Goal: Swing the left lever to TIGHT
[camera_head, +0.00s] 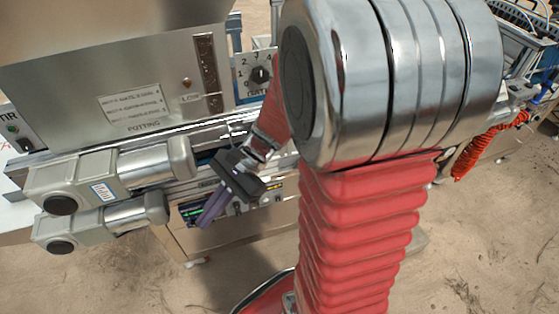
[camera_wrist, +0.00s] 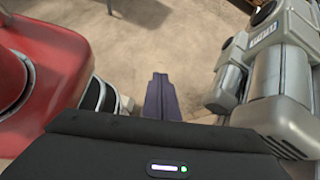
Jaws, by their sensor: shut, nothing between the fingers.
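My gripper (camera_head: 212,206) is shut and empty, with dark purple fingers pointing down and to the left in the head view. It hangs in front of the machine, just right of the two motor cylinders. The wrist view shows the closed fingers (camera_wrist: 162,98) over bare ground. I cannot make out the left lever or a TIGHT mark in either view. My red arm hides part of the machine's front in the head view.
Two grey motors (camera_head: 110,170) jut out at the left, close to the gripper; they also show at the right of the wrist view (camera_wrist: 280,85). A numbered dial (camera_head: 260,74) sits on the panel above. An orange coiled hose (camera_head: 488,143) hangs at the right. Sandy ground in front is clear.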

